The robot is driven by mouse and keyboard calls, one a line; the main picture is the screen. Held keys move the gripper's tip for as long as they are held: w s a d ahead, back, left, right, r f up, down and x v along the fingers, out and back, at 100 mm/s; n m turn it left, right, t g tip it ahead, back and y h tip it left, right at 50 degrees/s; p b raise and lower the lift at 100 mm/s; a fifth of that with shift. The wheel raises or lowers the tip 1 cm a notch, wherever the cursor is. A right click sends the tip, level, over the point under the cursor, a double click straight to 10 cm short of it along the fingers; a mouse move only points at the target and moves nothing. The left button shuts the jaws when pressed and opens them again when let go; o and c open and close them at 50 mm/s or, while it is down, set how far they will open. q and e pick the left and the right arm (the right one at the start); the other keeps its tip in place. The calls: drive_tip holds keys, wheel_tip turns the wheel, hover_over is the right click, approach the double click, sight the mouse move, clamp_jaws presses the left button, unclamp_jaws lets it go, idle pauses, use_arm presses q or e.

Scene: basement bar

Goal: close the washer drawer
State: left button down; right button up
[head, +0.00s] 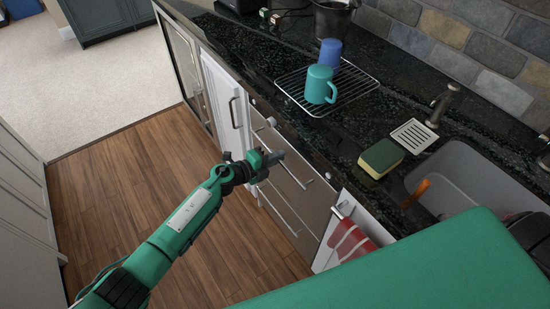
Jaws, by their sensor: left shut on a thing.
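The washer (313,204) is a stainless steel front with stacked drawers under the black counter. An upper drawer has a bar handle (297,174), and a lower drawer has its own long bar handle (280,211). My left gripper (275,157) reaches in from the left and is shut at the left end of the upper bar handle. Its fingers partly hide the handle and the drawer front there. The drawer fronts look close to flush with the cabinets; any small gap cannot be told from here. My right gripper is not in view.
A rack (345,96) with a teal mug (319,84) and a blue mug (330,52) stands on the counter. A sponge (381,158) lies near the sink (456,175). A striped towel (349,240) hangs right of the drawers. The wood floor (130,190) is clear.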

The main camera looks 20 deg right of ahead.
use_arm(q)
drive_tip(key=shift+d+r, duration=0.1)
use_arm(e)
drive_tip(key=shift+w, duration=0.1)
use_arm(q)
drive_tip(key=c, duration=1.6)
unclamp_jaws()
drive_tip(key=shift+d, duration=0.1)
drive_tip(key=shift+c, duration=0.2)
drive_tip(key=v, duration=1.3)
drive_tip(key=shift+a+p, duration=0.35)
drive_tip(key=shift+p, duration=0.1)
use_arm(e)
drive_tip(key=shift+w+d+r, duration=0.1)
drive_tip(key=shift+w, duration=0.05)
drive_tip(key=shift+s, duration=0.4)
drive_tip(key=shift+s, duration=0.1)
